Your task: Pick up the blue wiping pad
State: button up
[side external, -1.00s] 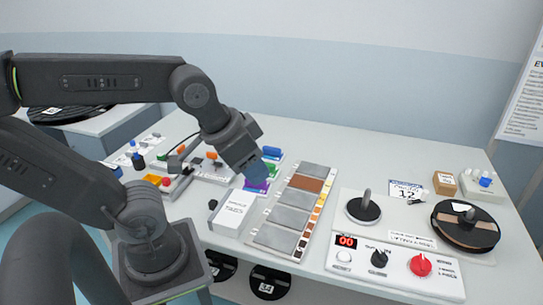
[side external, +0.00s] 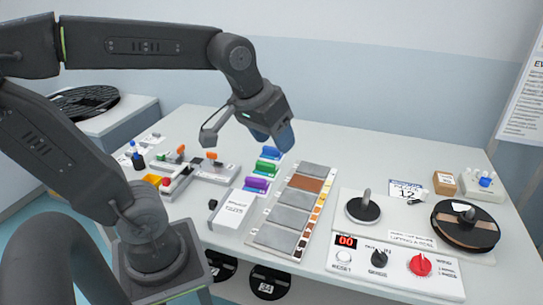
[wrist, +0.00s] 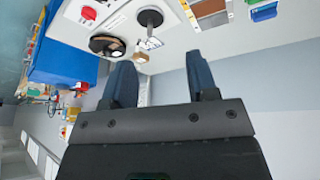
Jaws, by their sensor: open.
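The blue wiping pad (side external: 271,153) lies on the table at the far end of a short row of coloured pads. It also shows at the top right edge of the wrist view (wrist: 265,12). My gripper (side external: 273,143) is open and empty, with its blue fingers tilted down. In the side view it appears just above and behind the blue pad, but its exact height over the table is hard to tell. In the wrist view the two fingers (wrist: 160,66) stand apart with nothing between them, and the blue pad is off to their right.
A green pad (side external: 264,170) and a purple pad (side external: 256,186) lie in line with the blue one. A white box (side external: 232,211) and a grey panelled board (side external: 281,219) sit close by. Small parts are on the left; a reel (side external: 465,226) and control panel (side external: 393,266) are on the right.

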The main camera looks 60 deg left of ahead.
jog(key=w+a+r+n+g, duration=0.1)
jog(key=w+a+n, duration=0.35)
jog(key=w, duration=0.25)
jog(key=n+g, duration=0.4)
jog(key=n, duration=1.5)
send_over(271, 148)
jog(key=shift+m+h, duration=0.25)
jog(key=shift+h, duration=0.05)
jog(key=f, duration=2.5)
jog(key=shift+w+a+f, duration=0.1)
jog(key=shift+w+f, duration=0.05)
jog(key=shift+w, duration=0.1)
jog(key=shift+s+f, duration=0.15)
jog(key=shift+f, duration=2.95)
grip_shut()
